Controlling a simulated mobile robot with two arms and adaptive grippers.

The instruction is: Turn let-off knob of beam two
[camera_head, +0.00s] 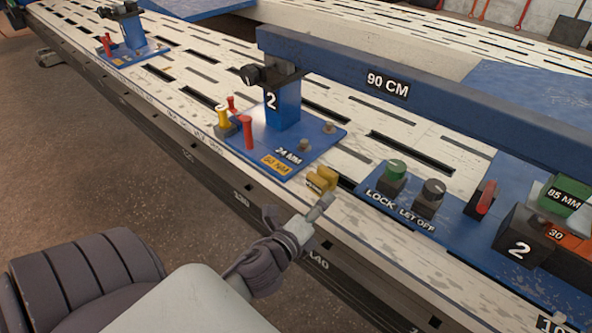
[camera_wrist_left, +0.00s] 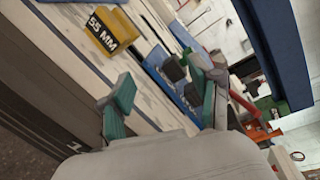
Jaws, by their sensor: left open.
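The let-off knob (camera_head: 433,190) is a dark round knob on a block, above the words LET OFF on the blue control plate (camera_head: 372,195) of beam two. The green LOCK knob (camera_head: 396,169) stands to its left. The blue beam (camera_head: 440,105), marked 90 CM, rests on the post (camera_head: 283,103) marked 2. My left gripper (camera_head: 318,208) is over the bench's near edge, left of both knobs and apart from them. Its teal fingers (camera_wrist_left: 160,105) are spread and empty in the left wrist view. A dark knob (camera_wrist_left: 173,68) shows beyond them; which one is unclear. My right gripper is not in view.
A red lever (camera_head: 486,196) and a dark block (camera_head: 519,240) marked 2 stand right of the let-off knob. A yellow 55 MM block (camera_wrist_left: 107,30) shows in the wrist view.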

